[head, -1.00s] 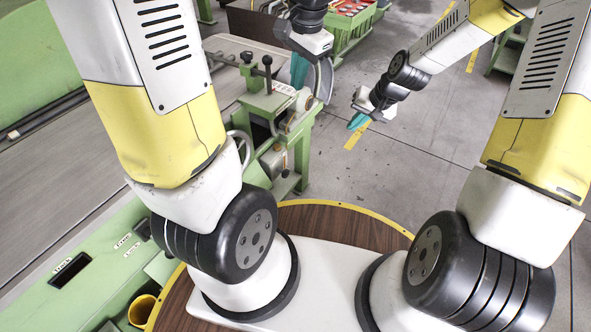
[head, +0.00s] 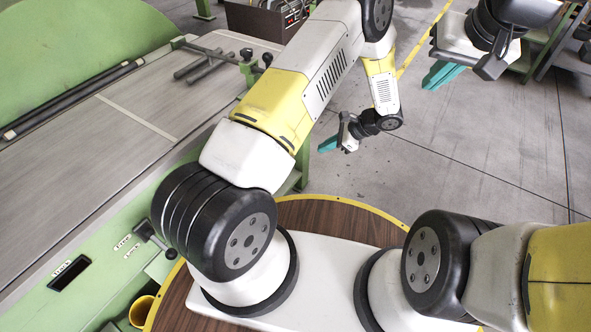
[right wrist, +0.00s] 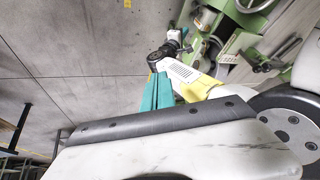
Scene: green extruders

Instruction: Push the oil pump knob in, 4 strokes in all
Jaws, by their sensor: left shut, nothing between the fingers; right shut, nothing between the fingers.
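I cannot make out the oil pump knob for sure in either view; my left arm hides part of the green machine (head: 95,225) in the head view. My left gripper (head: 326,146), with teal fingers, is shut and empty above the grey floor, to the right of the machine. My right gripper (head: 440,76) is shut and empty, farther right and also over the floor. Its teal fingers (right wrist: 157,92) show together in the right wrist view, with nothing between them. Neither gripper touches the machine.
A small black crank (head: 152,237) sits on the machine's front by some labels. Black ball-ended levers (head: 248,56) stand at its far end. A grey table surface (head: 100,140) lies to the left. The floor (head: 440,160) around the grippers is mostly clear.

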